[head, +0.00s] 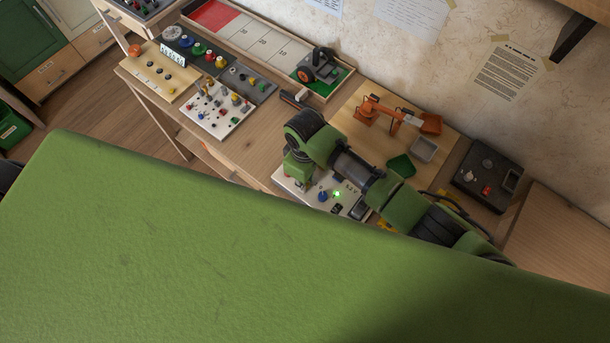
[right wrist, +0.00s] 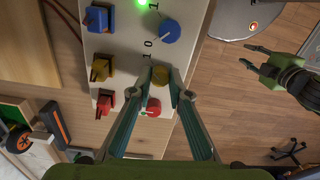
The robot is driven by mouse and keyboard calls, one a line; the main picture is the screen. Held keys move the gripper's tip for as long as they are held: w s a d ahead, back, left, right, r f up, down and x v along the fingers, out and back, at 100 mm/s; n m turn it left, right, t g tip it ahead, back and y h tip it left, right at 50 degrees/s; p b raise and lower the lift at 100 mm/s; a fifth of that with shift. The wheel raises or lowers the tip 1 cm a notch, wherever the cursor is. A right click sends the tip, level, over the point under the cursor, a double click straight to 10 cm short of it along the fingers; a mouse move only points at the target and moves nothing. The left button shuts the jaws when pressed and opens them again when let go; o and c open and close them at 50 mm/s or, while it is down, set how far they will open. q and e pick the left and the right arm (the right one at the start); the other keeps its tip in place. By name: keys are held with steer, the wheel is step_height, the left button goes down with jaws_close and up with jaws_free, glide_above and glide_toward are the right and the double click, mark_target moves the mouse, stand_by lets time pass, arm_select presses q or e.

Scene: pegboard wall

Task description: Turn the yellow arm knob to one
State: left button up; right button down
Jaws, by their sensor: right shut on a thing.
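A white control panel (head: 352,189) lies on the bench, with a lit green lamp (head: 336,194). In the right wrist view the yellow arm knob (right wrist: 159,75) sits between a blue knob (right wrist: 166,30) and a red knob (right wrist: 152,107). Marks reading 0 and 1 are printed near the knobs. My right gripper (right wrist: 161,92) is shut on the yellow knob, a finger on each side, partly hiding it. In the head view my right gripper (head: 297,181) points down at the panel's left end; the yellow knob is hidden there. My left gripper (right wrist: 256,66) is open and empty over the floor.
Blue, yellow and red switches (right wrist: 100,69) stand in a column beside the knobs. A small orange robot arm (head: 370,106) and a grey tray (head: 423,150) stand on a board behind the panel. Another switch panel (head: 205,120) lies farther left.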

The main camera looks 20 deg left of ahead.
steer(key=shift+m+p, duration=0.3)
steer(key=shift+m, duration=0.2)
steer(key=c, duration=1.9)
jaws_free()
steer(key=shift+r, duration=0.1)
step_height(320, 180, up, 12)
